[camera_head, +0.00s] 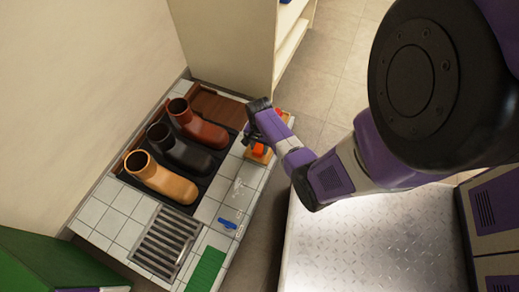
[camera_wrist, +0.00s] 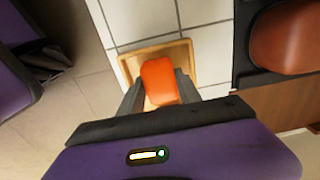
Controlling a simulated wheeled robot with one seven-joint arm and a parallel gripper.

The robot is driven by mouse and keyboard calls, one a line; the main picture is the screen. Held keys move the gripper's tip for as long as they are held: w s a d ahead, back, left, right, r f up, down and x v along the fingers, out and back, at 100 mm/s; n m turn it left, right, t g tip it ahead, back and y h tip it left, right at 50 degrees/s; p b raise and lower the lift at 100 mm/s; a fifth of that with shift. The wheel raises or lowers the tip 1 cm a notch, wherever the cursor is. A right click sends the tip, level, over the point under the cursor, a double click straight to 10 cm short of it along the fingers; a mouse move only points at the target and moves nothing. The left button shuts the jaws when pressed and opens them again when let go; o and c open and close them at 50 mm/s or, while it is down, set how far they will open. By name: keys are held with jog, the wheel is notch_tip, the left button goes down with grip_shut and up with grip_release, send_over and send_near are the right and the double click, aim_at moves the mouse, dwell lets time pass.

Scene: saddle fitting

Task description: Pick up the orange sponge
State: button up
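The orange sponge (camera_wrist: 160,82) sits in a shallow wooden tray (camera_wrist: 126,64) on white tiles. The sponge also shows in the head view (camera_head: 259,149), partly hidden behind my arm. My gripper (camera_wrist: 159,80) points down at the tray, with one finger on each side of the sponge. The fingers look open, with a small gap beside the sponge near the left finger. Whether the fingertips touch the sponge is not clear.
A metal grate (camera_head: 165,241), a blue item (camera_head: 227,223) and a green pad (camera_head: 206,270) lie nearer. A shelf unit (camera_head: 235,45) stands behind.

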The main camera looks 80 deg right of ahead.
aim_at(259, 147)
jog(key=shift+c, duration=1.1)
jog(key=shift+r, duration=0.1)
notch_tip(259, 147, up, 20)
jog(key=p, duration=1.1)
